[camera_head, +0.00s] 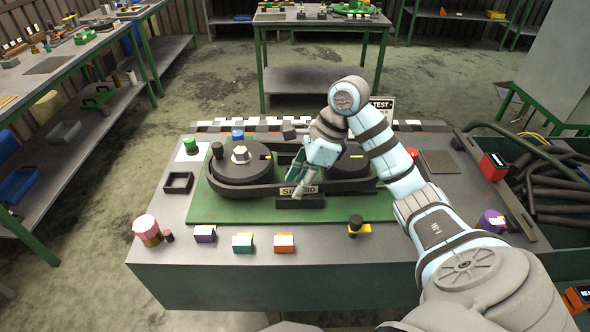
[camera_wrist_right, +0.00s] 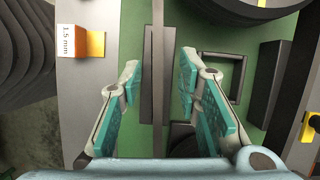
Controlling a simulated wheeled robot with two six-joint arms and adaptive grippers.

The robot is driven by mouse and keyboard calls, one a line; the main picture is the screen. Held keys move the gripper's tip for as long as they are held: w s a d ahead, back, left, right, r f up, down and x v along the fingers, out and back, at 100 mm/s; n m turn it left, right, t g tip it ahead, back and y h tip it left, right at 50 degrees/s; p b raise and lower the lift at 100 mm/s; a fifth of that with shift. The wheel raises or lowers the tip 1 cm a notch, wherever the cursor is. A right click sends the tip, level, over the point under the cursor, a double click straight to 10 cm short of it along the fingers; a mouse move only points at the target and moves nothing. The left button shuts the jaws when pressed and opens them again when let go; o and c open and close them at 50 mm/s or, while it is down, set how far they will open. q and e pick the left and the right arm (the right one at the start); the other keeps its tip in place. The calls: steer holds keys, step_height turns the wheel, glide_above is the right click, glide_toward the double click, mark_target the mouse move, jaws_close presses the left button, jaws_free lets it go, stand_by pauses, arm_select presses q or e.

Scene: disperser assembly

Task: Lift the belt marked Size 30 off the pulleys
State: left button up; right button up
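The black belt with a "Size 30" label (camera_head: 299,191) runs around the left pulley (camera_head: 238,166) and the right pulley (camera_head: 353,168) on a green base plate (camera_head: 215,210). My right gripper (camera_head: 298,186) is over the front run of the belt, near the label, pointing down. In the right wrist view its teal-padded fingers (camera_wrist_right: 160,80) are spread apart, with a dark strip of the belt (camera_wrist_right: 153,45) lined up between them. A gap shows on both sides, and I cannot tell how deep the fingers reach. My left gripper is not in view.
Colored blocks (camera_head: 243,242) stand along the table's front edge, with a pink-topped jar (camera_head: 147,229) at front left. A small black tray (camera_head: 179,182) sits left of the plate. A crate with dark belts (camera_head: 563,180) stands at the right. My right arm covers part of the right pulley.

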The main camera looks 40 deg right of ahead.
steer(key=shift+s+r, duration=0.15)
steer(key=shift+c, duration=0.2)
jaws_close()
steer(key=shift+r, duration=0.1)
